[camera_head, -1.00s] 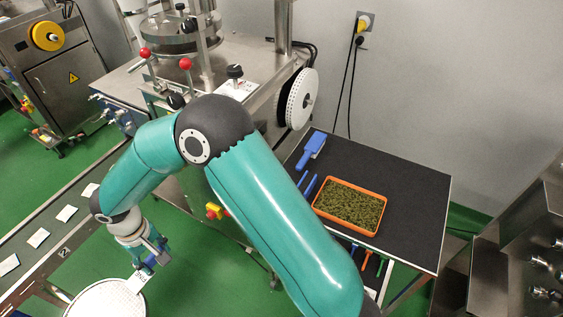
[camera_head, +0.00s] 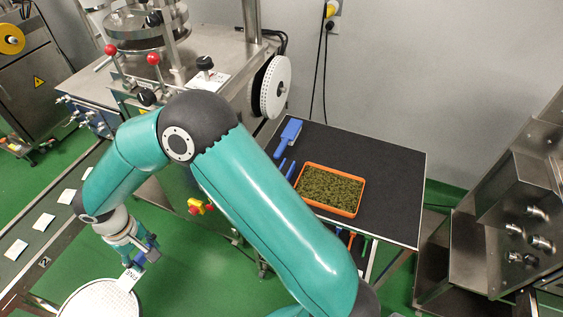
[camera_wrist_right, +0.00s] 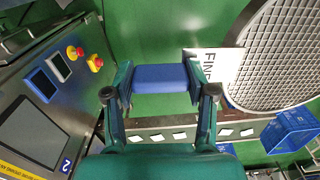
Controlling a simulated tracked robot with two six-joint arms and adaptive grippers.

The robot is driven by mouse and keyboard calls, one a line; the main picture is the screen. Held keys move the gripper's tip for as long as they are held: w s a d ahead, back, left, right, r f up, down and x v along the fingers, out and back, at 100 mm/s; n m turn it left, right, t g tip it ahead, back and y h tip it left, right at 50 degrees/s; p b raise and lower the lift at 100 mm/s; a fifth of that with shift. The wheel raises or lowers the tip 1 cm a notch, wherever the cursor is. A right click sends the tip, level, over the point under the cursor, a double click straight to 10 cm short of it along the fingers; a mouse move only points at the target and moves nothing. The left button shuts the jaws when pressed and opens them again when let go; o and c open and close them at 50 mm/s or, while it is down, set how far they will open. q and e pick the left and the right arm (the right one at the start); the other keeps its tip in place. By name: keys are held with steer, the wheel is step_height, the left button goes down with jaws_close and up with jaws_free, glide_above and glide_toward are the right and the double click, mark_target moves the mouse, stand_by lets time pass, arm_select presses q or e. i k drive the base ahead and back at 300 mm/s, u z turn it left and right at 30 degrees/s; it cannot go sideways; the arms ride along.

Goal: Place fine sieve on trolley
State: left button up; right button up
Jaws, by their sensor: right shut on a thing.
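The fine sieve (camera_head: 100,303) is a round, pale mesh disc at the bottom left of the head view, partly cut off by the frame edge. Its white tab reads FINE in the right wrist view (camera_wrist_right: 213,66), where its grey mesh (camera_wrist_right: 285,55) fills the upper right. My right gripper (camera_head: 140,256) is shut on the sieve's blue handle (camera_wrist_right: 160,78), which lies between the two fingers. The sieve hangs in the air over the green floor. A black-topped table (camera_head: 385,165) stands right of my arm; I cannot tell if it is the trolley. My left gripper is out of view.
An orange tray of green leaves (camera_head: 330,190) and a blue scoop (camera_head: 288,137) lie on the black top; its right part is bare. A conveyor with white packets (camera_head: 43,222) runs at left. Steel machines stand behind (camera_head: 170,60) and at right (camera_head: 500,230).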

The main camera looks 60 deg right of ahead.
mark_target(372, 157)
steer(key=u, duration=2.05)
steer(key=i, duration=0.1)
steer(key=z, duration=3.2)
